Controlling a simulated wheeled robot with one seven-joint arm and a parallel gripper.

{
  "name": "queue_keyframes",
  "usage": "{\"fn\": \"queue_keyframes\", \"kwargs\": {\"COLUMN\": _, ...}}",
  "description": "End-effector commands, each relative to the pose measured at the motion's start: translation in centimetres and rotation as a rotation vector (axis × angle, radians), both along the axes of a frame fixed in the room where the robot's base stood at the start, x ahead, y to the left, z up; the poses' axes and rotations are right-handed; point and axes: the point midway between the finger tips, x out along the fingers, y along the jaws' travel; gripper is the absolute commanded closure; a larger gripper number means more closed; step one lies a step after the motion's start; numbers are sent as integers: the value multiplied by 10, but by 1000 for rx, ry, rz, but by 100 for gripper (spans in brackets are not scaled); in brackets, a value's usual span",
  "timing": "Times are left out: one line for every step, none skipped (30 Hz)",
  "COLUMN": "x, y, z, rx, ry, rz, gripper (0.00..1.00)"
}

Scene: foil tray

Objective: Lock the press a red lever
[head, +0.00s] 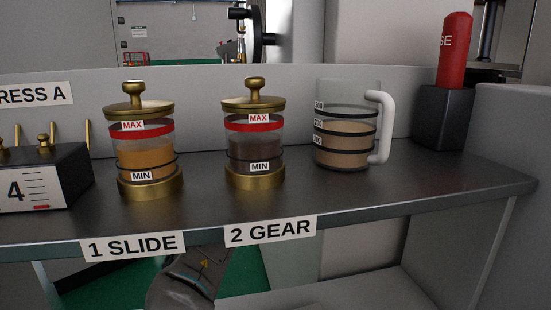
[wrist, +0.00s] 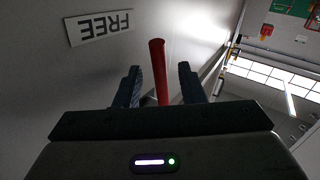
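In the wrist view, a red lever (wrist: 159,55) stands up as a slim bar with a rounded end. My gripper (wrist: 159,69) is open, and its two dark fingers show on either side of the lever with gaps between. I cannot tell how deep the lever sits between them; its lower end is hidden behind the gripper body. A white FREE sign (wrist: 100,27), upside down in this view, is on the pale wall at left. In the head view, a partly cut-off sign reading "RESS A" (head: 35,94) is at the left edge; the lever and gripper fingers are not seen there.
A dark shelf (head: 400,185) carries two brass-lidded jars (head: 148,155) (head: 254,150), a handled measuring mug (head: 345,125) and a black box marked 4 (head: 50,180). A red cylinder (head: 453,55) stands in a black holder (head: 442,118) at right. Signs 1 SLIDE (head: 132,246) and 2 GEAR (head: 270,231) mark the front edge.

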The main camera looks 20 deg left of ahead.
Motion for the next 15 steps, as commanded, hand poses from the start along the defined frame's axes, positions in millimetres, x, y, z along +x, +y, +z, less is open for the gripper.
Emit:
{"fn": "queue_keyframes", "kwargs": {"x": 1, "y": 0, "z": 0, "rx": 0, "ry": 0, "rz": 0, "gripper": 64}}
{"fn": "queue_keyframes", "kwargs": {"x": 1, "y": 0, "z": 0, "rx": 0, "ry": 0, "rz": 0, "gripper": 64}}
{"fn": "queue_keyframes", "kwargs": {"x": 1, "y": 0, "z": 0, "rx": 0, "ry": 0, "rz": 0, "gripper": 64}}
{"fn": "queue_keyframes", "kwargs": {"x": 1, "y": 0, "z": 0, "rx": 0, "ry": 0, "rz": 0, "gripper": 64}}
{"fn": "queue_keyframes", "kwargs": {"x": 1, "y": 0, "z": 0, "rx": 0, "ry": 0, "rz": 1, "gripper": 64}}
{"fn": "queue_keyframes", "kwargs": {"x": 1, "y": 0, "z": 0, "rx": 0, "ry": 0, "rz": 1, "gripper": 64}}
{"fn": "queue_keyframes", "kwargs": {"x": 1, "y": 0, "z": 0, "rx": 0, "ry": 0, "rz": 1, "gripper": 64}}
{"fn": "queue_keyframes", "kwargs": {"x": 1, "y": 0, "z": 0, "rx": 0, "ry": 0, "rz": 1, "gripper": 64}}
{"fn": "queue_keyframes", "kwargs": {"x": 1, "y": 0, "z": 0, "rx": 0, "ry": 0, "rz": 0, "gripper": 72}}
{"fn": "queue_keyframes", "kwargs": {"x": 1, "y": 0, "z": 0, "rx": 0, "ry": 0, "rz": 0, "gripper": 81}}
{"fn": "queue_keyframes", "kwargs": {"x": 1, "y": 0, "z": 0, "rx": 0, "ry": 0, "rz": 0, "gripper": 89}}
{"fn": "queue_keyframes", "kwargs": {"x": 1, "y": 0, "z": 0, "rx": 0, "ry": 0, "rz": 0, "gripper": 100}}
{"fn": "queue_keyframes", "kwargs": {"x": 1, "y": 0, "z": 0, "rx": 0, "ry": 0, "rz": 0, "gripper": 100}}
{"fn": "queue_keyframes", "kwargs": {"x": 1, "y": 0, "z": 0, "rx": 0, "ry": 0, "rz": 0, "gripper": 100}}
{"fn": "queue_keyframes", "kwargs": {"x": 1, "y": 0, "z": 0, "rx": 0, "ry": 0, "rz": 0, "gripper": 100}}
